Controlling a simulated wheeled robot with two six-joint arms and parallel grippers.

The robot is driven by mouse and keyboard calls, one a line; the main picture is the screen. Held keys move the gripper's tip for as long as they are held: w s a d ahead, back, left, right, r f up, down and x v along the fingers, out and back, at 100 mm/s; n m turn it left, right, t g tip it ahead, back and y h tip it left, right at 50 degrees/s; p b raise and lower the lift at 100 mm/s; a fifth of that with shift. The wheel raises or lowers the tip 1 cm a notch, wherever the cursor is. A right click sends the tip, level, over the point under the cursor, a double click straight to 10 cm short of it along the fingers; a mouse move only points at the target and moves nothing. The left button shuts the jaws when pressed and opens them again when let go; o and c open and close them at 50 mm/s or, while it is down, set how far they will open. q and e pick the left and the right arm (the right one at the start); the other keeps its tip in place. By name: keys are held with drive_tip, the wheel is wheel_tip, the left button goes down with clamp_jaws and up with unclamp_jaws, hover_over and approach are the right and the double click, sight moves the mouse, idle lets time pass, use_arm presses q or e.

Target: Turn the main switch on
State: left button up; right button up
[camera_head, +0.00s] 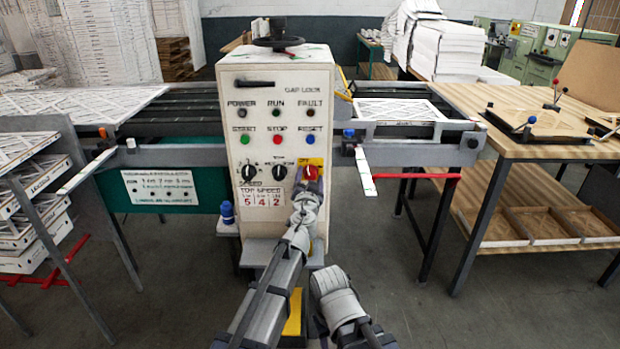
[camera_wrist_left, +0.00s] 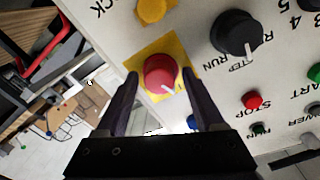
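The main switch is a red rotary knob (camera_head: 310,172) on a yellow plate, at the lower right of the white control panel (camera_head: 245,110). In the left wrist view the red knob (camera_wrist_left: 161,72) has a white pointer mark toward its lower right. My left gripper (camera_wrist_left: 160,76) is open, with one dark fingertip on each side of the knob and narrow gaps showing. In the head view my left gripper (camera_head: 309,183) is just below the knob and partly hidden by its own wrist. My right forearm shows at the bottom, but its gripper cannot be made out.
Two black knobs (camera_head: 279,172) sit left of the switch, with coloured push buttons (camera_head: 278,139) above. A yellow button (camera_wrist_left: 152,10) is beside the switch plate. A wooden table (camera_head: 520,120) stands at the right, and stacked filter frames (camera_head: 35,190) at the left.

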use_arm(q)
clamp_jaws()
idle(0.3)
drive_tip(key=m, duration=0.4)
drive_tip(key=shift+r+p, duration=0.1)
drive_tip(key=shift+p, duration=0.25)
drive_tip(key=m, duration=0.4)
drive_tip(key=shift+d+m+g, duration=0.1)
drive_tip(key=shift+m+g, duration=0.2)
drive_tip(key=shift+m, duration=0.1)
drive_tip(key=m, duration=0.4)
drive_tip(key=shift+y+p, duration=0.3)
drive_tip(key=shift+p, duration=0.05)
drive_tip(key=shift+m+y, duration=0.3)
drive_tip(key=shift+m, duration=1.9)
drive_tip(key=shift+w, duration=0.1)
